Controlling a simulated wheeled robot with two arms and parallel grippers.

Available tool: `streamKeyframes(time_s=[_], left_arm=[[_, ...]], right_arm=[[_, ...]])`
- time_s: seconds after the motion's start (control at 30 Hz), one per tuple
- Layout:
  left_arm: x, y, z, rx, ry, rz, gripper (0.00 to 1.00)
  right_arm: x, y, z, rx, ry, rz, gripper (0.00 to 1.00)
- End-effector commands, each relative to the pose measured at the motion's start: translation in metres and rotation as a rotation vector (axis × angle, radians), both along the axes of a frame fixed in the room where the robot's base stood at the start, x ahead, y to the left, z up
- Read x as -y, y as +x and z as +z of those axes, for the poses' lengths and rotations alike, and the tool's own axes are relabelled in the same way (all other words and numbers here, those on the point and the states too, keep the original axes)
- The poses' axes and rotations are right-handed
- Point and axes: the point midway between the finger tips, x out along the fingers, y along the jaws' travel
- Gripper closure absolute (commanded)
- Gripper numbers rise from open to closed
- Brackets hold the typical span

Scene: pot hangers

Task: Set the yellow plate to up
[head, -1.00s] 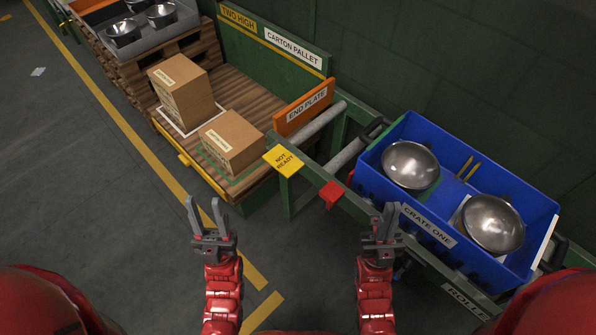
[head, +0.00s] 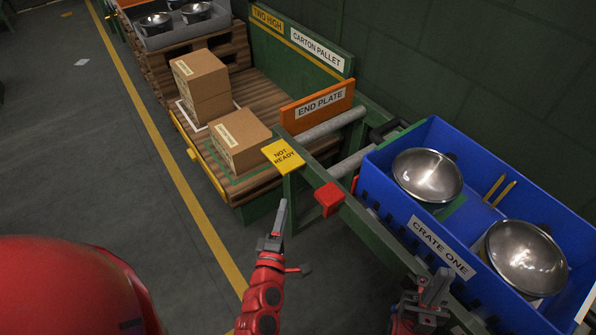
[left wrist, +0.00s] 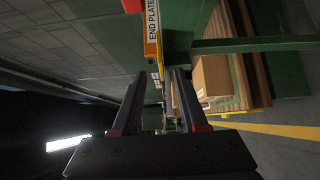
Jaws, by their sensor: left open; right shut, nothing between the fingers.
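The yellow plate (head: 283,156), marked NOT READY, sits at the near left corner of the green roller frame, tilted flat toward me. My left gripper (head: 279,220) is a little below the plate in the head view, apart from it, pointing up. Its two open fingers show in the left wrist view (left wrist: 156,98), with nothing between them. My right gripper (head: 434,292) is low in front of the blue crate, shut and empty. In the left wrist view I cannot make out the yellow plate for certain.
A red block (head: 328,198) sits on the frame right of the plate. The blue crate (head: 440,252) holds metal bowls. The orange end plate (head: 317,104) stands behind. Cartons (head: 240,140) sit on the pallet at left.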

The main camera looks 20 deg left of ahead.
Motion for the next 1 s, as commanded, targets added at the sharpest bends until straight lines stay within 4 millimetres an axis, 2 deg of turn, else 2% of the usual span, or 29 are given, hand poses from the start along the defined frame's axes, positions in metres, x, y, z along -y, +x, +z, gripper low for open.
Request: streamKeyframes(time_s=[0.3, 0.6, 0.8, 1.0], left_arm=[[-0.010, 0.070, 0.003, 0.005, 0.005, 0.004, 0.57], [-0.018, 0.130, 0.003, 0.005, 0.007, 0.003, 0.57], [-0.020, 0.150, 0.001, 0.002, 0.006, 0.003, 0.57], [-0.021, 0.155, 0.002, 0.003, 0.006, 0.003, 0.57]], right_arm=[[0.000, 0.000, 0.001, 0.000, 0.000, 0.000, 1.00], [0.000, 0.000, 0.001, 0.000, 0.000, 0.000, 1.00], [0.000, 0.000, 0.001, 0.000, 0.000, 0.000, 1.00], [0.000, 0.000, 0.001, 0.000, 0.000, 0.000, 1.00]])
